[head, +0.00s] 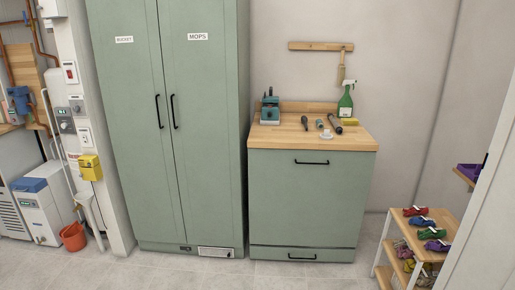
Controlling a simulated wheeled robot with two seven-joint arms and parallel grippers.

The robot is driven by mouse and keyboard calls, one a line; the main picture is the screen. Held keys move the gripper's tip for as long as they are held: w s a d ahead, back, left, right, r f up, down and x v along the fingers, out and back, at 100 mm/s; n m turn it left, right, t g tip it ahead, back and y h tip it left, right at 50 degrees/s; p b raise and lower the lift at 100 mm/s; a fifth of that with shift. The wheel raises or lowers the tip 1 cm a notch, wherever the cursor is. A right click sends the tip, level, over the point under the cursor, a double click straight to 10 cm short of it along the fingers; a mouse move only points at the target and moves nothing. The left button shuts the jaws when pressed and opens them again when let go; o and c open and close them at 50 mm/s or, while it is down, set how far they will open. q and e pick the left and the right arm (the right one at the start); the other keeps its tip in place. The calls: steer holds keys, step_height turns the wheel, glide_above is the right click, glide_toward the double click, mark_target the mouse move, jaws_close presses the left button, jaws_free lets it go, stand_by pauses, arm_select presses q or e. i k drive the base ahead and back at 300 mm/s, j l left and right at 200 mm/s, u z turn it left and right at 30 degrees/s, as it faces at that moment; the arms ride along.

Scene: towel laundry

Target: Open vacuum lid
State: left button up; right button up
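No object here can be surely told as the vacuum or its lid. A small teal and dark device (270,110) stands at the left of the wooden countertop (282,133); it is too small to tell what it is. Two small dark items (304,123) (335,124), a small teal piece (319,124) and a small white piece (326,135) lie to its right. Neither of my grippers is in view.
A tall green cabinet (200,90) marked BUCKET and MOPS stands shut left of the shut green counter cabinet (310,190). A green spray bottle (345,103) stands at the counter's back right. A shoe rack (386,250) is at right. The floor in front is clear.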

mark_target(265, 99)
steer(key=i+z, duration=0.1)
steer(key=i, duration=0.8)
steer(key=i+j, duration=0.2)
steer(key=i, duration=0.7)
steer(key=i+l+z, duration=0.25)
steer(key=i+l, duration=0.25)
steer(key=i+l+z, duration=0.25)
steer(key=i+l, duration=0.25)
steer(key=l, duration=0.1)
